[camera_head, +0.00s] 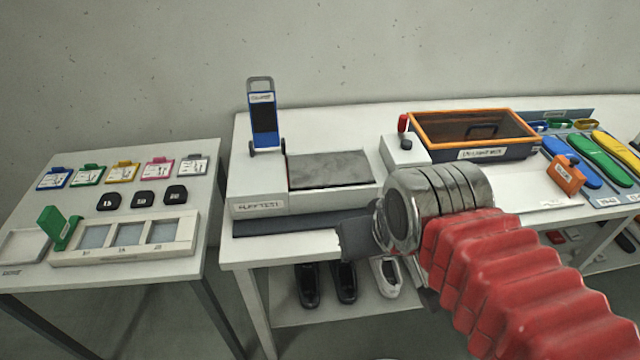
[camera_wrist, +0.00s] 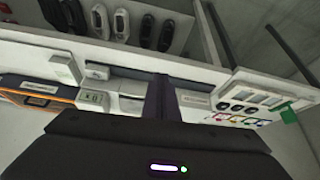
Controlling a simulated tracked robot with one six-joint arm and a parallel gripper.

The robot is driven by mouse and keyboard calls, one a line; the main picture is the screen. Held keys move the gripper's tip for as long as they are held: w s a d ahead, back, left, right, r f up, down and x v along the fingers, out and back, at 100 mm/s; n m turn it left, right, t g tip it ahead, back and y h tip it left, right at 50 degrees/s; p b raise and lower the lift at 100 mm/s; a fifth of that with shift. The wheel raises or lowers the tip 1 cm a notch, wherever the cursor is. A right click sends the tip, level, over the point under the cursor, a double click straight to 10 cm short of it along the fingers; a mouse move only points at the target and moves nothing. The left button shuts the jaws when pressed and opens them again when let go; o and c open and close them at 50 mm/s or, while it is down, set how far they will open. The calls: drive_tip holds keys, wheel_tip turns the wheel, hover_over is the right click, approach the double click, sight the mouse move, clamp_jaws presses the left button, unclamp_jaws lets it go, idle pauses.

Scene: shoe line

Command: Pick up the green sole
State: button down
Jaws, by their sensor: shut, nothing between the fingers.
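The green sole (camera_head: 600,160) lies at the far right of the long table, between a blue sole (camera_head: 571,162) and a yellow sole (camera_head: 615,150). I cannot make it out in the wrist view. My gripper (camera_head: 357,236) is a dark shape at the front edge of the long table, well to the left of the green sole and apart from it. In the wrist view my gripper (camera_wrist: 158,88) shows as dark fingers together, with nothing between them. My arm hides part of the table's front.
An orange-rimmed bin (camera_head: 425,136) and an orange device (camera_head: 566,174) stand left of the soles. A white box with a red knob (camera_head: 403,148) and a flex-test station (camera_head: 262,204) are further left. Shoes (camera_head: 345,282) sit on the lower shelf. A side table (camera_head: 110,270) holds tags.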

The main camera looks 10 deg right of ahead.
drive_tip(key=c, duration=2.5)
unclamp_jaws()
drive_tip(key=shift+c, duration=0.2)
drive_tip(key=o, duration=0.7)
drive_tip(key=shift+o, duration=0.4)
drive_tip(key=shift+a, duration=0.15)
